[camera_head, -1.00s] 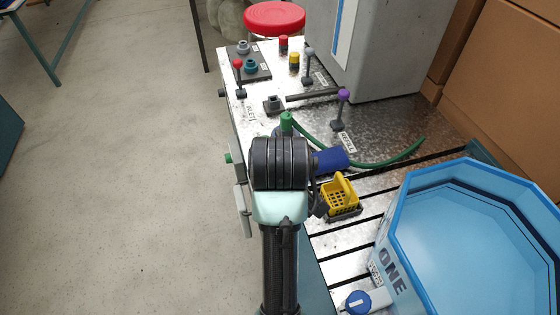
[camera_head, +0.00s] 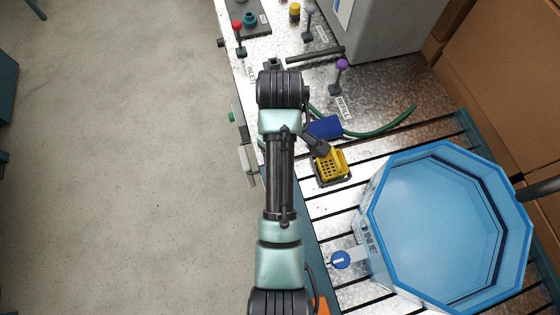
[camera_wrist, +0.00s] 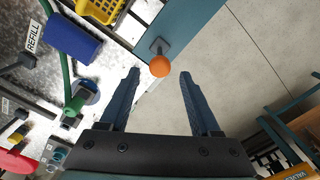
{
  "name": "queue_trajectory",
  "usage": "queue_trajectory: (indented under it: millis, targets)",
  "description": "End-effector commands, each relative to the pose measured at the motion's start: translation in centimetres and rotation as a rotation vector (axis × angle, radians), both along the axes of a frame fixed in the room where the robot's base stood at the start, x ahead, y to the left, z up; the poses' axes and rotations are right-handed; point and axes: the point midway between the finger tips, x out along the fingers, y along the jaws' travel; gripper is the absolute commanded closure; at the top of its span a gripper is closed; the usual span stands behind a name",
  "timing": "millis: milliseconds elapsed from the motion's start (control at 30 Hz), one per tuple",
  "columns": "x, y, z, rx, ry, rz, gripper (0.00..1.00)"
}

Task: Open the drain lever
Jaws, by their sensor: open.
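An orange ball-topped lever (camera_wrist: 160,66) stands on a small square base at the table edge in the wrist view. It has no readable label, so I cannot tell for sure that it is the drain lever. My gripper (camera_wrist: 159,80) is open and empty, with the ball between and slightly beyond its fingertips in the picture. No contact shows, and the depth gap is unclear. In the head view my arm hides the gripper and this lever. A blue round handle (camera_head: 340,260) sits on a fitting beside the blue basin (camera_head: 375,205).
The metal table bears a yellow basket (camera_head: 331,168), a blue block (camera_head: 325,128), a green hose (camera_head: 385,131), a purple lever (camera_head: 342,65) labelled REFILL and a red lever (camera_head: 237,25). A grey box (camera_head: 385,30) stands behind. The floor (camera_head: 120,180) at left is clear.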

Motion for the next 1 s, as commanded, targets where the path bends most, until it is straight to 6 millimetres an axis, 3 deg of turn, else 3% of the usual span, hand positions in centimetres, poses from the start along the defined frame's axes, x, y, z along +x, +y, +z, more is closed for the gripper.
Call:
queue_trajectory:
  millis: [300, 500, 700, 967, 1000]
  targets:
    - [-0.1, 0.0, -6.7, 0.000, 0.003, 0.000, 0.36]
    - [-0.1, 0.0, -9.8, -0.001, 0.001, 0.000, 0.36]
    - [0.0, 0.0, -11.0, 0.000, -0.002, -0.001, 0.36]
    - [0.0, 0.0, -11.1, 0.000, -0.004, -0.001, 0.36]
    - [0.0, 0.0, -11.1, 0.000, -0.004, -0.001, 0.42]
